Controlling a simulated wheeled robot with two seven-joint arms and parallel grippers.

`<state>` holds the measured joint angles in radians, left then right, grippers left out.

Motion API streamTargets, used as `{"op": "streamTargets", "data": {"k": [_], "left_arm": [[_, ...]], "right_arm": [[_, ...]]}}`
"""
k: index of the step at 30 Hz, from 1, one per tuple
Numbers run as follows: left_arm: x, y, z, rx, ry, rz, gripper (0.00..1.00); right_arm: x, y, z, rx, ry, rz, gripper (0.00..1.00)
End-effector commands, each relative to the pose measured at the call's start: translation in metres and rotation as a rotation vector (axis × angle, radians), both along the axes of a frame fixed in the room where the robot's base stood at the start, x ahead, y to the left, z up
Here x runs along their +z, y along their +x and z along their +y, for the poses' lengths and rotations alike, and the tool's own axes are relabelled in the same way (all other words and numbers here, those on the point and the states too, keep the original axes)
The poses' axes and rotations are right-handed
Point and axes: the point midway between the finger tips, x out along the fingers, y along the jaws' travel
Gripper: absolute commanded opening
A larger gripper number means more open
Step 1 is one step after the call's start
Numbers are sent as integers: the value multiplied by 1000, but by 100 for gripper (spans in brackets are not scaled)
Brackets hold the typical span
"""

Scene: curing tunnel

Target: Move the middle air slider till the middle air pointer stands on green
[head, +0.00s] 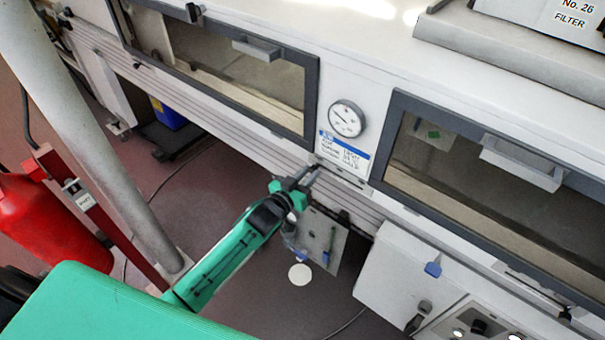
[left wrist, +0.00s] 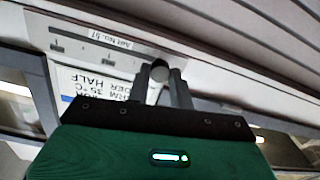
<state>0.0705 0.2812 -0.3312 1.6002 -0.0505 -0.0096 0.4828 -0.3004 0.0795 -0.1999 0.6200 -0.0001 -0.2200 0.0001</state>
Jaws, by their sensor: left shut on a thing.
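My left gripper (head: 312,175) reaches to the narrow strip below the white wall between two windows. In the left wrist view its two fingers (left wrist: 163,80) are shut on a small round knob (left wrist: 160,66), which I take to be the middle air slider. The fingers hide part of the plate. A round white gauge (head: 346,119) with a dark pointer is above the strip; I cannot make out a green zone on it. My right gripper is not in view.
A blue-and-white notice (head: 343,153) is below the gauge. Dark-framed windows (head: 230,75) and (head: 490,165) flank it. A grey plate (head: 322,238) hangs below my gripper. A white box (head: 410,275) stands at lower right, a red extinguisher (head: 45,220) at left.

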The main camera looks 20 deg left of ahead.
Motion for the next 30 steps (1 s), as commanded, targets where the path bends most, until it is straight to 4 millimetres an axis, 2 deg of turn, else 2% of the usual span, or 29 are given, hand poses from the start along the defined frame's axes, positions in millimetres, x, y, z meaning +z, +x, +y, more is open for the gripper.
{"op": "streamTargets", "data": {"k": [7,15,16,19,30], "left_arm": [[0,-11,-29,-1,-4,2,0],[-1,-11,-31,-1,-1,1,0],[-1,-11,-31,-1,-1,1,24],[-1,-11,-30,-1,-1,1,44],[-1,-15,-29,-1,-1,1,44]], "right_arm": [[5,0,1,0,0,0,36],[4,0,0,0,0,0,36],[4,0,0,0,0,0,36],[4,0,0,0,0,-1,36],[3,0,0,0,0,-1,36]]}}
